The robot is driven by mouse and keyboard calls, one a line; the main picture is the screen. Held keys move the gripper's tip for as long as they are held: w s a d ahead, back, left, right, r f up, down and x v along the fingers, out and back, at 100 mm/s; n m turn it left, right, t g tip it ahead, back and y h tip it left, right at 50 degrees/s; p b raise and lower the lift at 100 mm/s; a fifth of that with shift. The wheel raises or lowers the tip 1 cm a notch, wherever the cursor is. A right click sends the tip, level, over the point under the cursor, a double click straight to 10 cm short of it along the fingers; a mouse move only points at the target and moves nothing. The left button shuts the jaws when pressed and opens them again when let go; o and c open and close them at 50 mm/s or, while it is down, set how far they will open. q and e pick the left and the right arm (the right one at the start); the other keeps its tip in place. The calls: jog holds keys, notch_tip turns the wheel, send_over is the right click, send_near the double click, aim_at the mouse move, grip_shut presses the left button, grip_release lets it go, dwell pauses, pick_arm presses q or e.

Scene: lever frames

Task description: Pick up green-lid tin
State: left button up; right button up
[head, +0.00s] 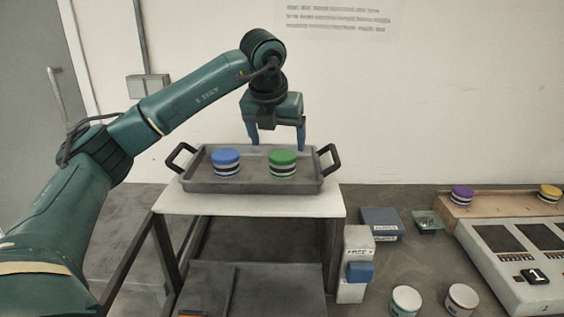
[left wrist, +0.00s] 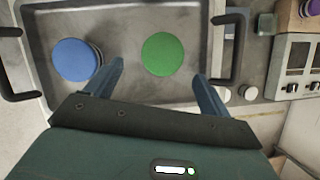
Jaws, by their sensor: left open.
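The green-lid tin (head: 283,164) stands upright in the grey tray, on its right half. In the left wrist view its round green lid (left wrist: 163,54) lies ahead of and between the two fingers. My left gripper (head: 277,146) is open and empty, pointing down above the tray. Its fingers also show in the left wrist view (left wrist: 160,80), apart from the tin. A blue-lid tin (head: 226,163) stands just left of the green one; in the left wrist view its lid (left wrist: 74,60) is outside the left finger. My right gripper is not in view.
The tray (head: 245,187) has raised rims and black end handles, and sits on a white-topped stand (head: 250,204). At right are purple-lid (head: 461,195) and yellow-lid (head: 549,193) tins, two pale-lidded tins, a blue box (head: 382,222) and a panel (head: 515,262).

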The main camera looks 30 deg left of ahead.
aim_at(282, 156)
pick_arm(q)
jog(key=shift+p+x, duration=0.7)
jog(key=shift+x, duration=2.7)
jog(key=shift+w+d+r, duration=0.1)
jog(key=shift+w+r, duration=0.05)
jog(key=c, duration=1.1)
